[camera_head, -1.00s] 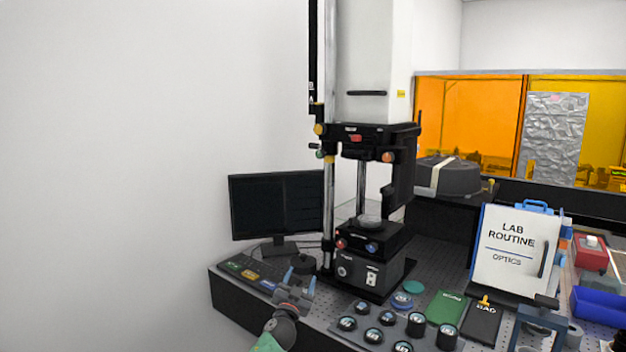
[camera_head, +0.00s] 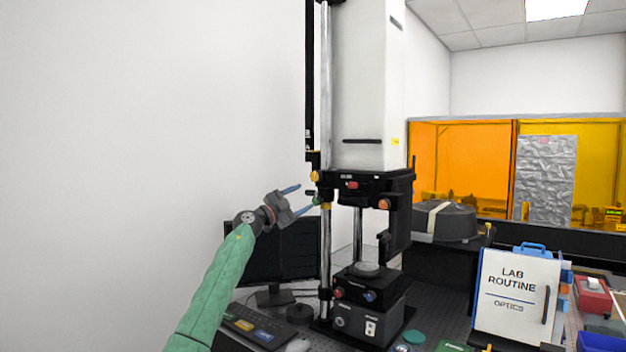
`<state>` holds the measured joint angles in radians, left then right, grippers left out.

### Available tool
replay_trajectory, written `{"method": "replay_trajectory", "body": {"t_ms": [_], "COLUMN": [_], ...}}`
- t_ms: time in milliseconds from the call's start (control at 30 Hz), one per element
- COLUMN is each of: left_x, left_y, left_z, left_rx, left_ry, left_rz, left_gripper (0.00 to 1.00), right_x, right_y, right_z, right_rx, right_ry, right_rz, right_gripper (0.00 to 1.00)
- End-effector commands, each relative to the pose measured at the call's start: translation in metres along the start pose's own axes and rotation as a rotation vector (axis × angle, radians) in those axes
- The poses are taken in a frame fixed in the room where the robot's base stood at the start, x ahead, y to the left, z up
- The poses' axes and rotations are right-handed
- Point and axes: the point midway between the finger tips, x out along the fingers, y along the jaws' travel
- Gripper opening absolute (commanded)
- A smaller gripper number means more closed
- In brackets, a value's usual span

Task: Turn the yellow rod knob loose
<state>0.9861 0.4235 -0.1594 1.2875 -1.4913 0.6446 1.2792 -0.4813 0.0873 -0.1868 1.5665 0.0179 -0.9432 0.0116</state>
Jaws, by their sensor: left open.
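The interferometer (camera_head: 365,90) is a tall white column with a black carriage and chrome rods. A yellow knob (camera_head: 315,177) sits at the left of the rod, level with the top of the carriage. A small green knob (camera_head: 317,199) is just below it, with a yellow collar (camera_head: 326,205) on the rod beside it. My left gripper (camera_head: 304,198) is open, its blue fingers pointing right toward the rod. Its tips are close to the green knob and lower than the yellow knob. I cannot tell whether they touch anything. My right gripper is not in view.
A dark monitor (camera_head: 285,250) and keyboard (camera_head: 255,327) stand behind and below my left arm. The black base (camera_head: 368,310) carries red and blue knobs. The white wall side at left is clear.

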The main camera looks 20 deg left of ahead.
Motion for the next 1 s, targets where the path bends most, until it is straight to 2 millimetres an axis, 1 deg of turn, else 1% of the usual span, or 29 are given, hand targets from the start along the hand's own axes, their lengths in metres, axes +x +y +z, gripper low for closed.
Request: {"method": "replay_trajectory", "body": {"t_ms": [33,100,200,300,467,533,600,800,1000], "left_x": [0.003,0.005,0.006,0.008,0.017,0.024,0.033,0.059,0.077], "left_y": [-0.016,-0.03,-0.044,-0.05,-0.051,-0.051,-0.051,-0.048,-0.045], "left_z": [-0.004,-0.006,-0.007,-0.009,-0.01,-0.01,-0.011,-0.01,-0.007], "left_rx": [0.011,0.018,0.023,0.023,0.022,0.022,0.022,0.021,0.023], "left_ry": [-0.006,-0.016,-0.029,-0.035,-0.036,-0.035,-0.034,-0.034,-0.035], "left_rz": [0.023,0.054,0.083,0.098,0.101,0.1,0.1,0.1,0.099], "left_gripper": [0.59,0.59,0.59,0.59,0.59,0.59,0.59,0.59,0.59], "right_x": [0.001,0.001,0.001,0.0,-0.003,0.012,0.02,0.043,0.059], "right_y": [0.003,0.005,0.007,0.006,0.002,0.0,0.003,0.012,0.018], "right_z": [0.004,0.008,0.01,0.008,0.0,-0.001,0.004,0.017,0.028], "right_rx": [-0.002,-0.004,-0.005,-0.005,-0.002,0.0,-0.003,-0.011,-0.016], "right_ry": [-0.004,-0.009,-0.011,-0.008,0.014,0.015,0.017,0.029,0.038], "right_rz": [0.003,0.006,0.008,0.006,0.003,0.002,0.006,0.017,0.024], "right_gripper": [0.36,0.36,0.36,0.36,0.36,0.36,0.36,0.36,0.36]}}
